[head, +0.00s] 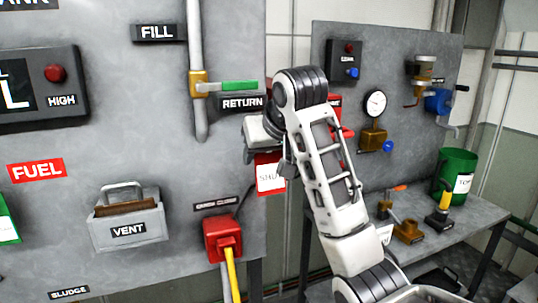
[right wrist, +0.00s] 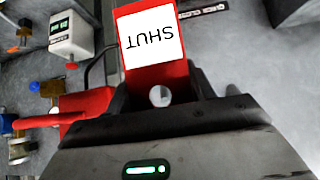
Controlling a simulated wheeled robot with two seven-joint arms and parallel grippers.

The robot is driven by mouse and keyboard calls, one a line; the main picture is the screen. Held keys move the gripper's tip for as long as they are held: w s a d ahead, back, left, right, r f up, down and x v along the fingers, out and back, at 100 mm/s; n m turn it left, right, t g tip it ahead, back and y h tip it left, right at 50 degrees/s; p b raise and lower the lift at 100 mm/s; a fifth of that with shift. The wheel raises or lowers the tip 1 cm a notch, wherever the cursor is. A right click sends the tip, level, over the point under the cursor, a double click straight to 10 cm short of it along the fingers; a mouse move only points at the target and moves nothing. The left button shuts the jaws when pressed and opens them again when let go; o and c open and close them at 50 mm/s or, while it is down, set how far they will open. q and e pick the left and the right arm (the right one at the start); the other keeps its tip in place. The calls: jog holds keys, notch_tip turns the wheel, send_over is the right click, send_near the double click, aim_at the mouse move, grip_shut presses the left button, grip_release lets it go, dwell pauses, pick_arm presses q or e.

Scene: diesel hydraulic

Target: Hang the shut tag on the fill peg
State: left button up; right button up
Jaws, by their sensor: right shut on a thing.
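The shut tag (head: 270,172) is red with a white label. My right gripper (head: 262,148) is shut on its upper end, and the tag hangs below the jaws in front of the panel's right edge. In the right wrist view the tag (right wrist: 151,45) sticks out from between the fingers (right wrist: 160,95), its word SHUT upside down. The FILL label (head: 155,32) is on the grey panel at upper left. I cannot make out a peg by it. My left gripper is not in view.
A pipe with a brass valve (head: 199,84) and green handle (head: 240,86) stands right of the FILL label, above the RETURN label (head: 243,103). A red quick-close box (head: 222,238) and a VENT box (head: 128,222) are lower. A bench (head: 455,237) with a green bucket (head: 456,172) is at right.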

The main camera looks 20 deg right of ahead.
jog(key=shift+w+f, duration=0.1)
jog(key=shift+w, duration=0.95)
jog(key=shift+w+a, duration=0.1)
jog(key=shift+w, duration=1.4)
jog(key=shift+w+f, duration=0.5)
jog(key=shift+f, duration=0.25)
jog(key=o, duration=1.1)
